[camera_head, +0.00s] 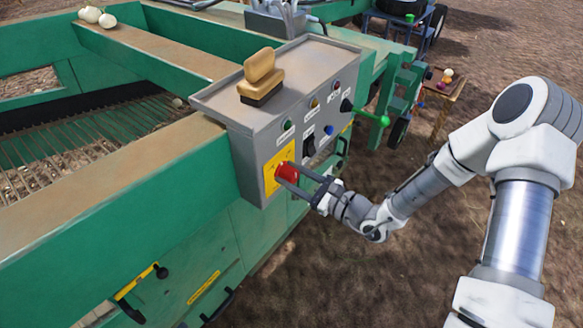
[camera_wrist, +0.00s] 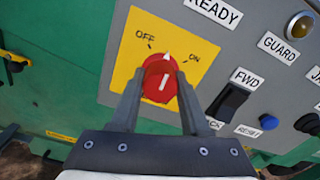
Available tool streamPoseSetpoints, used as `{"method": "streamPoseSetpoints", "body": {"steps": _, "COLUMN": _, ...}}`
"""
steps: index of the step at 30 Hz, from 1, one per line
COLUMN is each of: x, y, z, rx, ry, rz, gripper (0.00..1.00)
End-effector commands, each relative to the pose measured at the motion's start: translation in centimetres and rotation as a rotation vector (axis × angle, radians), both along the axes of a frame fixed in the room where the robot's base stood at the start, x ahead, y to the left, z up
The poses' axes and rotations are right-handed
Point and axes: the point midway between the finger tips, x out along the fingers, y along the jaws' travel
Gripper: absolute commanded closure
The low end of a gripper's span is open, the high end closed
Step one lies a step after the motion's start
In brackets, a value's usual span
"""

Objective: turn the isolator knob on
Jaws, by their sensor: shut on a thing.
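The red isolator knob (camera_head: 287,173) sits on a yellow plate (camera_head: 271,180) on the front of the grey control box. In the wrist view the knob (camera_wrist: 160,77) has a white pointer, which points up between the OFF label (camera_wrist: 145,36) and the ON label (camera_wrist: 195,58). My gripper (camera_head: 293,176) reaches in from the right and is shut on the knob. In the wrist view the fingers of my gripper (camera_wrist: 160,88) lie on either side of the knob and hide parts of its lower edges.
The box also carries a black FWD rocker switch (camera_wrist: 227,101), a blue RESET button (camera_wrist: 269,122), several lamps and a green-tipped lever (camera_head: 370,115). A wooden brush (camera_head: 261,76) stands on top of the box (camera_head: 222,95). Green machine frame lies left and below; open soil lies right.

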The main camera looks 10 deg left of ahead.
Motion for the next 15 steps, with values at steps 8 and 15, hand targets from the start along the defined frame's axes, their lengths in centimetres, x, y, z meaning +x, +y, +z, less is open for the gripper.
{"method": "streamPoseSetpoints", "body": {"steps": 8, "x": -0.09, "y": -0.01, "z": 0.38, "rx": 0.101, "ry": 0.247, "rz": -0.001, "gripper": 1.0}}
{"method": "streamPoseSetpoints", "body": {"steps": 15, "x": -0.16, "y": 0.02, "z": 0.32, "rx": 0.187, "ry": 0.453, "rz": -0.001, "gripper": 1.0}}
